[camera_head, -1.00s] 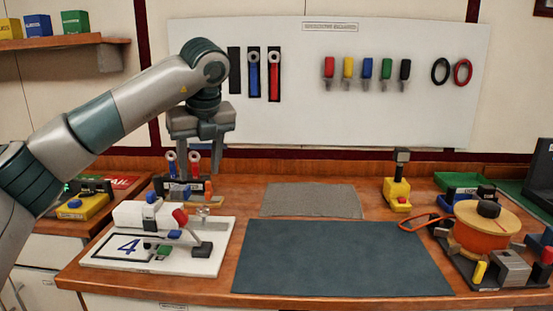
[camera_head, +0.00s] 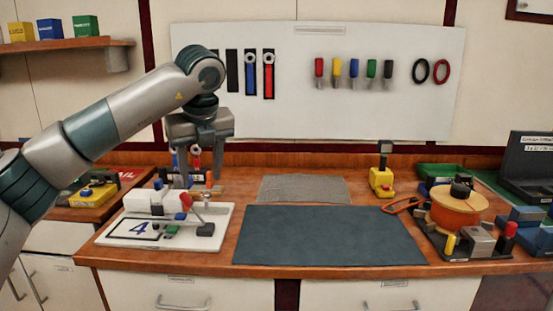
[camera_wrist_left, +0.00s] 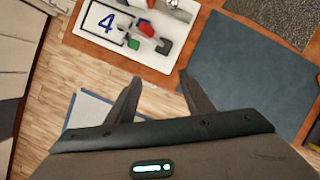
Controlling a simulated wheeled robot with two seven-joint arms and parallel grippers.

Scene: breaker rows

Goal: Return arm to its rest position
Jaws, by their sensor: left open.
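My left arm comes in from the left in the head view. Its left gripper (camera_head: 199,180) points down above the back of the white board marked 4 (camera_head: 113,240). The fingers are apart and nothing shows between them. In the left wrist view the gripper (camera_wrist_left: 156,82) is also open and empty, with wooden floor behind it and the board (camera_wrist_left: 76,38) ahead at the top left. The board carries a red knob (camera_head: 186,199) and small green, blue and dark blocks. My right gripper does not show in any view.
A dark mat (camera_head: 325,236) lies flat at the counter's middle, with a grey mat (camera_head: 304,189) behind it. A yellow device (camera_head: 381,182) stands at the back right. An orange spool (camera_head: 453,214) sits at the right. Tools hang on the white wall panel (camera_head: 300,120).

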